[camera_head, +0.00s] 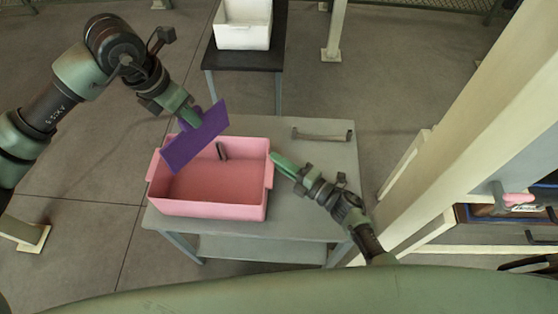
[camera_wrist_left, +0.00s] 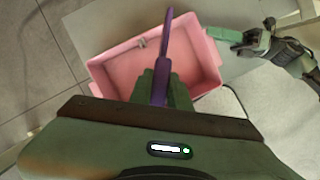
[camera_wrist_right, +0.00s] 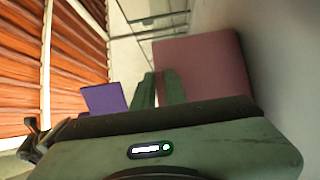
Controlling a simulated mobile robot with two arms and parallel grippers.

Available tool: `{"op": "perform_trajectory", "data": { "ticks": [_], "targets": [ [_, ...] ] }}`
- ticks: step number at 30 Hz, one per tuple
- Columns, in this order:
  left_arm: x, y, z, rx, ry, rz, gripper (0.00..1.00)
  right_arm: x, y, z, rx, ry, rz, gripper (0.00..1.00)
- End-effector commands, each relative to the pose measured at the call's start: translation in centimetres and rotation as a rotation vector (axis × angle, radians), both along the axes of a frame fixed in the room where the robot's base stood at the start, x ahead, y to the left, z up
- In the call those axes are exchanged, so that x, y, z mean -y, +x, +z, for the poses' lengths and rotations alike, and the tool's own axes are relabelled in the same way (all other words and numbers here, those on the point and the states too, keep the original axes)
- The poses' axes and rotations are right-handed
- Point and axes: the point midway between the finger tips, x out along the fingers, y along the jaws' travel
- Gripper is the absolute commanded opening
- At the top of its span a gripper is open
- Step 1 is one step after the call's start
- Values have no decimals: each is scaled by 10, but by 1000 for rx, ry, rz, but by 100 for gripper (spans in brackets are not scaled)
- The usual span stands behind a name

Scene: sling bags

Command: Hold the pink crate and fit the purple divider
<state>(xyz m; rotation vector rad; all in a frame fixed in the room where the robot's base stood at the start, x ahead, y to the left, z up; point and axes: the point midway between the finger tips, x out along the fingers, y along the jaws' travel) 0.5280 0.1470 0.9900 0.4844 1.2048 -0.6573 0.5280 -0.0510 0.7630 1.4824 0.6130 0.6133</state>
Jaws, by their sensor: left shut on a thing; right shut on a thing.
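The pink crate (camera_head: 212,207) stands on a grey table. It also shows in the left wrist view (camera_wrist_left: 115,69) and as a pink wall in the right wrist view (camera_wrist_right: 203,68). The purple divider (camera_head: 196,140) is tilted above the crate's back left part; it shows edge-on in the left wrist view (camera_wrist_left: 161,60) and at the left in the right wrist view (camera_wrist_right: 103,98). My left gripper (camera_head: 192,118) is shut on the divider's upper edge. My right gripper (camera_head: 276,160) is shut on the crate's right side wall, near its rim.
The grey table (camera_head: 315,185) has bare room right of the crate, with a handle (camera_head: 322,134) at its back right. A small dark object (camera_head: 222,151) is at the crate's back wall. A white bin (camera_head: 243,24) stands on a dark table behind. A cream post (camera_head: 470,120) rises at right.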

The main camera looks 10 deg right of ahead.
Motion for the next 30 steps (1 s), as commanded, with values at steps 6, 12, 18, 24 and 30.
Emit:
{"op": "perform_trajectory", "data": {
  "ticks": [6, 12, 18, 24, 30],
  "targets": [
    [0, 0, 0, 1, -1, 0, 0, 0, -1, -1, -2, -2, 0, 0],
    [0, 0, 0, 1, -1, 0, 0, 0, -1, -1, -3, -1, 0, 0],
    [0, 0, 0, 1, 0, -1, 0, 0, -1, -2, -3, -1, 0, 0],
    [1, 1, -5, -2, -1, -119, 0, 0, -1, -2, -3, -1, 0, 0],
    [4, 2, -18, -3, -3, -487, 0, 0, -1, -2, -3, -1, 0, 0]
  ]
}}
